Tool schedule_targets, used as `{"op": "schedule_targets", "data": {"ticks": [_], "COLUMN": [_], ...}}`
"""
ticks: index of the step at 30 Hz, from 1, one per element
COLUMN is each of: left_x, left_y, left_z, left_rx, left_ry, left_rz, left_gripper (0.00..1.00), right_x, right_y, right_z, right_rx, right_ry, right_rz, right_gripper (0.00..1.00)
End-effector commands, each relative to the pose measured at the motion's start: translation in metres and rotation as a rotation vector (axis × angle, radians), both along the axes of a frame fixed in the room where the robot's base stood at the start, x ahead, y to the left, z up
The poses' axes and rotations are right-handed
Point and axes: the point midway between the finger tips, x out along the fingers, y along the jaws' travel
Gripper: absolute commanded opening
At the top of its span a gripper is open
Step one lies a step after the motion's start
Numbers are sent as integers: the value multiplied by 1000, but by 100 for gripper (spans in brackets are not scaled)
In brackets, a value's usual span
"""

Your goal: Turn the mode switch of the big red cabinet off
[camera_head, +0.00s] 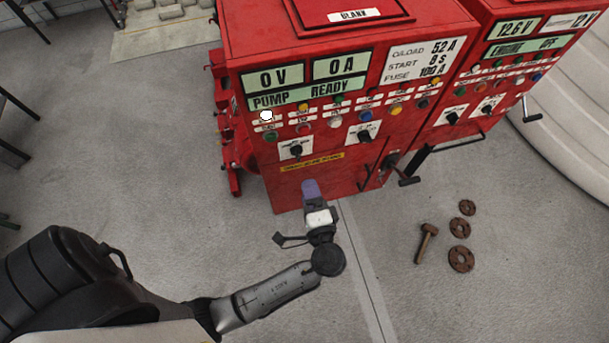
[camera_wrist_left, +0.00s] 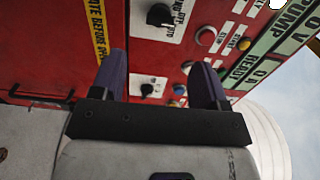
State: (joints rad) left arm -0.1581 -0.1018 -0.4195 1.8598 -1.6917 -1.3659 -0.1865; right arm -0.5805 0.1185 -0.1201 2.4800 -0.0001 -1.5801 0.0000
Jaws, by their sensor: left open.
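The big red cabinet (camera_head: 290,190) stands at the upper middle of the head view. Its front has two black rotary switches on white plates, a left one (camera_head: 296,150) and a right one (camera_head: 365,136). In the left wrist view the plate beside the upper switch (camera_wrist_left: 158,14) carries lettering that includes OFF; the other switch (camera_wrist_left: 147,89) shows between the fingers. My left gripper (camera_head: 310,189) is open and empty in front of the cabinet, below the left switch. Its purple fingers (camera_wrist_left: 160,75) look apart from the panel. The switches' exact pointing is too small to tell. My right gripper is out of view.
Buttons and lamps (camera_head: 335,121) sit above the switches, and a yellow label (camera_head: 312,162) below. A black-handled lever (camera_head: 405,180) juts out at right. A second red cabinet (camera_head: 480,110) adjoins. A hammer (camera_head: 426,240) and rusty discs (camera_head: 460,228) lie on the floor.

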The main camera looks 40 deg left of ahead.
Motion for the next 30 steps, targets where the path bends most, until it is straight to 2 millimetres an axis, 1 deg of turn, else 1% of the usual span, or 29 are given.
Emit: {"op": "schedule_targets", "data": {"ticks": [1, 3, 9, 30], "left_x": [-5, -9, -17, -19], "left_y": [-7, -14, -26, -29], "left_z": [-2, -1, 0, 0], "left_rx": [-3, -2, -1, -2], "left_ry": [1, 1, 1, -3], "left_rz": [-1, 0, 0, 0], "left_gripper": [68, 68, 68, 68], "right_x": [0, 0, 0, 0], "right_y": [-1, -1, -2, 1], "right_z": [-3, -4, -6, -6], "right_rx": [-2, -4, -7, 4], "right_ry": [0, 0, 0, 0], "right_rz": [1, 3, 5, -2], "right_gripper": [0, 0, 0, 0]}}
